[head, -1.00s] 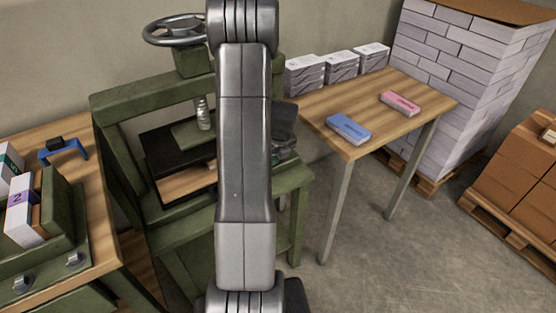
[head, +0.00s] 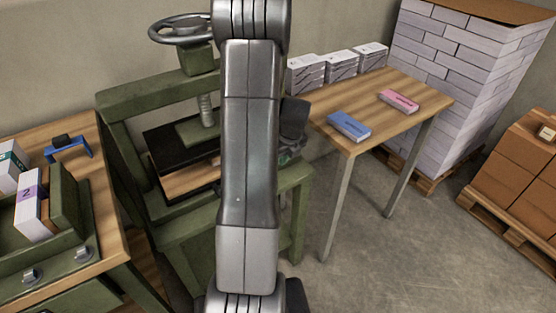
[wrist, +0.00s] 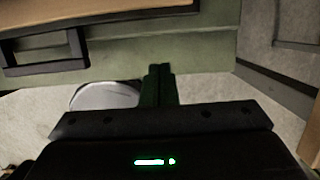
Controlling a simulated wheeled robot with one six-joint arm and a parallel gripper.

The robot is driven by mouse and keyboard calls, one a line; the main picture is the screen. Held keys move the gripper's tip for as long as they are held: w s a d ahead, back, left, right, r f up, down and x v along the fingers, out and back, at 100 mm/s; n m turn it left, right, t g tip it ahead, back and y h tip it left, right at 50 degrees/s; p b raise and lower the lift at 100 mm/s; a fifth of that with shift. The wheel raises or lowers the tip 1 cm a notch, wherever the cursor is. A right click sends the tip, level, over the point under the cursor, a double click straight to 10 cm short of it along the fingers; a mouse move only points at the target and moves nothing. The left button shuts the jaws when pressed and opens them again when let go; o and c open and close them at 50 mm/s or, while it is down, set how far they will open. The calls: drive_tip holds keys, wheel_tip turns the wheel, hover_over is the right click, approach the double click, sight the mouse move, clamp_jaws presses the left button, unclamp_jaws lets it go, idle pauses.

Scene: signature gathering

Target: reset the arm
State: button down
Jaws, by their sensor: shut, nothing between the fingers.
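My arm stands upright in the middle of the head view and hides part of the green press behind it. My gripper (wrist: 159,84) shows in the wrist view with its two dark green fingers together and nothing between them. In the head view its end shows partly beside the arm, right of the arm and in front of the press frame. In the wrist view the fingers point toward a green beam (wrist: 150,60) of the press. A round pale shape lies left of the fingers there; I cannot tell what it is.
The green press with a handwheel (head: 181,30) stands behind my arm. A wooden table (head: 385,110) at right holds a blue block (head: 349,125), a pink block (head: 399,101) and white stacks (head: 338,65). A workbench (head: 105,225) stands at left. A paper pallet (head: 455,90) and boxes (head: 510,175) stand farther right. The floor between is clear.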

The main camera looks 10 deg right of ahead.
drive_tip(key=v, duration=0.7)
drive_tip(key=shift+r, duration=0.15)
drive_tip(key=shift+d, duration=0.1)
drive_tip(key=x, duration=0.9)
drive_tip(key=shift+f, duration=0.25)
drive_tip(key=w, duration=0.2)
drive_tip(key=w+a, duration=0.1)
drive_tip(key=shift+w+f, duration=0.1)
drive_tip(key=shift+f, duration=0.25)
drive_tip(key=shift+w+a+r, duration=0.1)
drive_tip(key=shift+w+a, duration=0.1)
drive_tip(key=shift+w, duration=0.3)
